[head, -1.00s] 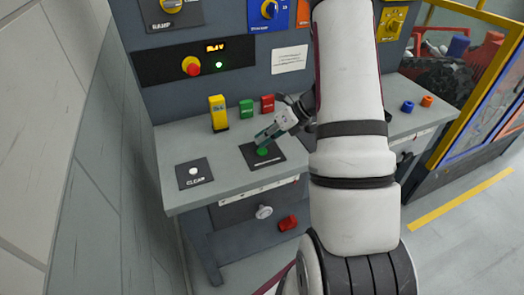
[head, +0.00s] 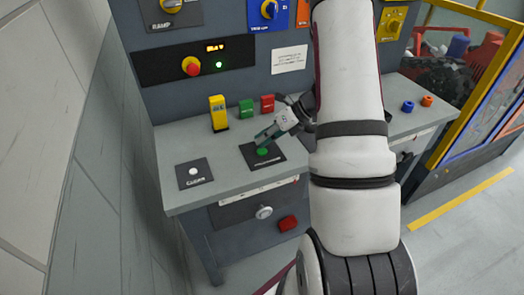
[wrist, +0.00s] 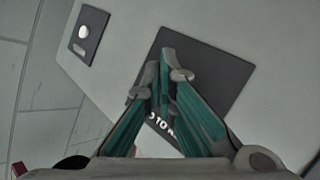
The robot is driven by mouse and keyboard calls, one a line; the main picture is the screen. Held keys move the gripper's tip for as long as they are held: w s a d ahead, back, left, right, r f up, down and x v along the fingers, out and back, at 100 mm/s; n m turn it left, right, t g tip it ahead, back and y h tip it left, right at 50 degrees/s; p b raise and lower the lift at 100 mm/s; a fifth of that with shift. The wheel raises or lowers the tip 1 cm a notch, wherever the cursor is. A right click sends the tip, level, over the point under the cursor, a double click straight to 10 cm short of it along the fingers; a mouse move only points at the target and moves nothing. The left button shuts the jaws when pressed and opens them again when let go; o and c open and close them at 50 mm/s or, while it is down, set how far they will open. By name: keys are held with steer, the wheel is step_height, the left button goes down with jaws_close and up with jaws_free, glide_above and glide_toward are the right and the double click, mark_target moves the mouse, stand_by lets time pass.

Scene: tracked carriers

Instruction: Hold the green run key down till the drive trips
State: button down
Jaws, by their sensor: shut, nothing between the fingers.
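The green run key (head: 263,151) sits on a dark square plate (head: 274,160) on the grey desk top. My gripper (head: 262,139) is shut and empty, its fingertips pointing down at the key in the head view. In the wrist view my shut fingers (wrist: 166,62) lie over the dark plate (wrist: 222,75) and hide the key. I cannot tell for sure whether the tips touch the key or how far down it is. A small display (head: 215,47) on the panel shows lit orange characters, too small to read. A green lamp (head: 219,65) under it is lit.
A white button on a CLEAR plate (head: 194,181) is at the left. A red mushroom button (head: 191,67) is on the panel. A yellow block (head: 218,113), a green block (head: 246,108) and a red block (head: 267,103) stand behind the key. A red part (head: 288,223) is on the front below.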

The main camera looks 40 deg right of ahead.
mark_target(263, 149)
steer(key=shift+f, duration=0.35)
steer(key=shift+f+b, duration=0.5)
stand_by(0.7)
steer(key=shift+r, duration=0.1)
stand_by(3.4)
steer(key=shift+r+p, duration=0.55)
steer(key=shift+r, duration=0.25)
steer(key=shift+r, duration=0.15)
steer(key=shift+r+p, duration=1.4)
steer(key=shift+r, duration=0.95)
